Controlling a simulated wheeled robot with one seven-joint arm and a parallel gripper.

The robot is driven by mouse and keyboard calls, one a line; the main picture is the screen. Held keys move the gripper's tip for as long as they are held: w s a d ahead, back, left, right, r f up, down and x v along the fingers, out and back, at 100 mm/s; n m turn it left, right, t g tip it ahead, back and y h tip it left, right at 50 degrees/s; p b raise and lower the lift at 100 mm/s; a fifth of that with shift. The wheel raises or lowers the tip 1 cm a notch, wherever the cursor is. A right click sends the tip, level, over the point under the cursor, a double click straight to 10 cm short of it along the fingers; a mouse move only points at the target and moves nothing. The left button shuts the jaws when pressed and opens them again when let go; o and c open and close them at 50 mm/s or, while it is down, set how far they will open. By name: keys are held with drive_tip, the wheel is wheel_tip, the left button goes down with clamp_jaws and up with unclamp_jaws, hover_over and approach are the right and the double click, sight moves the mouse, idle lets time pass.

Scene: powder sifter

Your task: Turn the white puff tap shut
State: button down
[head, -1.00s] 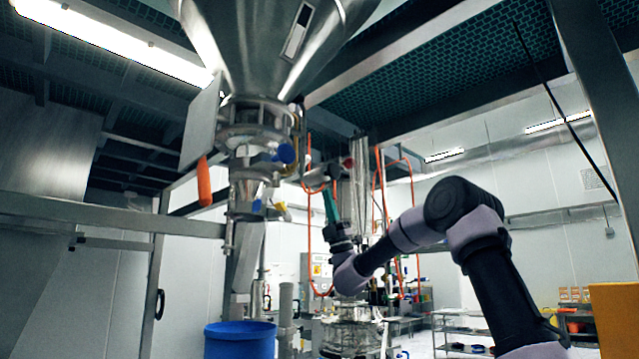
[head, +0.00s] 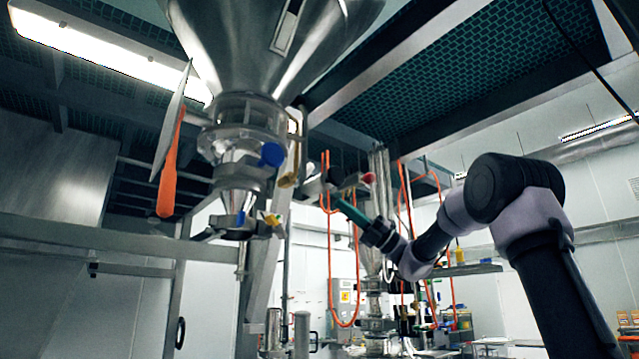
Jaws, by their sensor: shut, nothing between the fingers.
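A steel hopper (head: 262,50) narrows down to a valve stack (head: 243,150) at left of centre. A blue round knob (head: 271,154) sits on its right side, with a brass-coloured lever (head: 289,179) beside it. Lower down is a small yellow-and-white fitting (head: 272,219), and a blue part (head: 240,219) is next to it. I cannot tell for sure which piece is the white puff tap. My gripper (head: 313,182) is shut and empty, just right of the brass-coloured lever. Its tips are small and dark here, and I cannot tell whether they touch anything.
An orange handle (head: 169,170) hangs left of the stack. Orange hoses (head: 329,255) loop down behind my gripper, and a red knob (head: 368,178) shows behind it. A steel beam (head: 100,238) crosses at left. Steel framing (head: 400,65) runs overhead at right.

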sight(311, 171)
drive_tip(key=w+d+r+x, duration=0.1)
drive_tip(key=x, duration=0.9)
drive_tip(key=shift+w+r, duration=0.4)
drive_tip(key=shift+r, duration=0.15)
drive_tip(key=shift+a+r+m+t, duration=0.15)
drive_tip(key=shift+r+m+t, duration=0.25)
drive_tip(key=shift+m+t, duration=0.6)
drive_tip(key=shift+r+m+t+h, duration=0.45)
drive_tip(key=shift+m+t+h, duration=0.2)
drive_tip(key=shift+m, duration=0.55)
drive_tip(key=shift+w+a+r+m+t+h, duration=0.15)
drive_tip(key=shift+w+a+r+m+t, duration=0.2)
drive_tip(key=shift+r, duration=0.4)
drive_tip(key=shift+w+a+r+m+t+h, duration=0.2)
drive_tip(key=shift+w+r+m, duration=0.25)
drive_tip(key=shift+r, duration=0.25)
drive_tip(key=shift+w+a+r+m+t+h, duration=0.1)
drive_tip(key=shift+w+a+r+m+t, duration=0.2)
drive_tip(key=shift+r, duration=0.45)
drive_tip(key=shift+w, duration=0.1)
